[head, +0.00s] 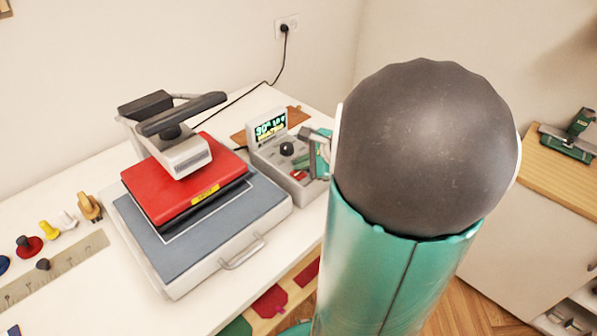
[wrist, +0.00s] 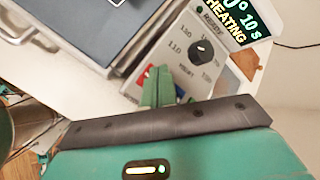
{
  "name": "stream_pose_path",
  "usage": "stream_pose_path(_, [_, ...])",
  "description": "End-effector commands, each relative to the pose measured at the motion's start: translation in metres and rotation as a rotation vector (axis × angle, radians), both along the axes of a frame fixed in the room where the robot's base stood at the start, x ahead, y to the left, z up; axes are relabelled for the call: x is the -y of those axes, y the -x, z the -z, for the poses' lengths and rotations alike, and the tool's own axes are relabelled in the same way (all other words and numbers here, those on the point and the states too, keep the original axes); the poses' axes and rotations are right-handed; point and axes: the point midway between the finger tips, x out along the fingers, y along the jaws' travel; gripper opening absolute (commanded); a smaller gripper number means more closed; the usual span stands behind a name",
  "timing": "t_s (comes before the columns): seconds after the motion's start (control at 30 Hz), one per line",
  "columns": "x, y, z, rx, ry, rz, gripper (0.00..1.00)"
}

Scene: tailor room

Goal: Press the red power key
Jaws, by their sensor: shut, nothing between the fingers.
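The red power key (head: 299,175) is on the sloped face of the grey control box (head: 268,160). In the wrist view the red key (wrist: 146,76) shows partly, just left of my green fingertips. My gripper (wrist: 158,72) is shut and empty, with its tips over the panel beside the key. The fingers hide part of the key, and I cannot tell whether they touch it. A black knob (wrist: 202,50) sits above and right of the fingers. In the head view my arm hides the box's right side.
A heat press with a red upper plate (head: 172,185) and grey base (head: 220,225) stands left of the box. Its black handle (head: 185,113) reaches toward the box. A cable runs to a wall socket (head: 287,25). A ruler (head: 60,265) and several small knobs lie left.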

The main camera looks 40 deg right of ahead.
Motion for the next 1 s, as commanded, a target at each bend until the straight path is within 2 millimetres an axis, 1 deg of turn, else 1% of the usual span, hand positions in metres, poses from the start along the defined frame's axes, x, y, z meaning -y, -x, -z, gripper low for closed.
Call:
stream_pose_path(0.63, [0.0, 0.0, -0.055, 0.002, 0.003, -0.001, 0.0])
stream_pose_path(0.77, [0.0, 0.0, -0.06, 0.0, 0.001, -0.001, 0.0])
stream_pose_path(1.0, [0.0, 0.0, -0.06, 0.0, 0.001, -0.001, 0.0])
